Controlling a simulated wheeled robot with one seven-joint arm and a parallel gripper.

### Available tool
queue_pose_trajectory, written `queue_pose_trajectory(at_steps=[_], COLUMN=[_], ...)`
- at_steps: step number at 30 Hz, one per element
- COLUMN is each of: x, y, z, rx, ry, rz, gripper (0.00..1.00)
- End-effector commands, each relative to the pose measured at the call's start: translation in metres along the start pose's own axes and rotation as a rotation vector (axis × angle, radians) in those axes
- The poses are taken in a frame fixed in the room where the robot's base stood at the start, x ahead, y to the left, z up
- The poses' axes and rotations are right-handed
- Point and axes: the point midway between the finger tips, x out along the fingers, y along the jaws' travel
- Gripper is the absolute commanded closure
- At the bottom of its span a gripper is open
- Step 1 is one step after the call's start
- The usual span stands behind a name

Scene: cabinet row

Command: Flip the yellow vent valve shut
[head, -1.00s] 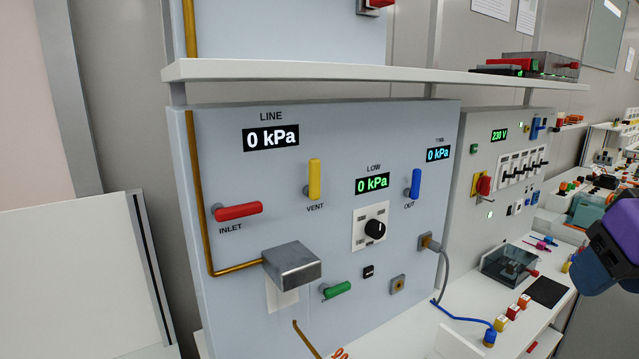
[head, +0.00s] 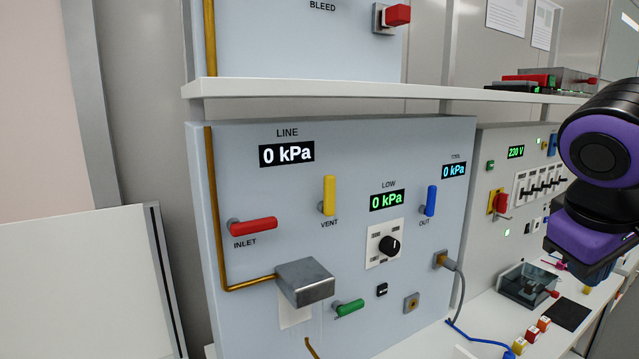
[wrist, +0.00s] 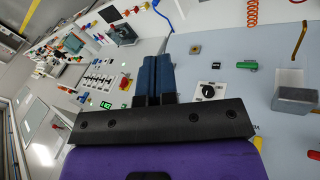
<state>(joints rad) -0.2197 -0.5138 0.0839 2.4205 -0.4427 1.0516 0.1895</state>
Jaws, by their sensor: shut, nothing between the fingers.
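The yellow vent valve handle (head: 329,195) stands upright above the VENT label on the grey-blue panel (head: 235,265) in the head view. My gripper's fingers are shut and empty in the wrist view (wrist: 158,78), pointing away from the camera. In the head view my arm is at the right edge, well to the right of the vent handle and apart from it, and the fingertips cannot be made out there.
The red inlet handle (head: 253,226) lies level left of the vent. The blue out handle (head: 430,200) stands upright to its right. A black knob (head: 389,246), a metal box (head: 305,283) and a green handle (head: 349,307) sit lower. A shelf (head: 400,90) juts out above the panel.

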Motion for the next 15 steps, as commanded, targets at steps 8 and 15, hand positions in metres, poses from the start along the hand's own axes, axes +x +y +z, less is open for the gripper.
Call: queue_pose_trajectory(at_steps=[8, 15], x=[-0.008, -0.027], y=[-0.021, -0.065], z=[-0.068, -0.134], rx=[-0.258, -0.446], ry=[0.009, 0.123], rz=[0.273, 0.509], gripper=[1.00, 1.00])
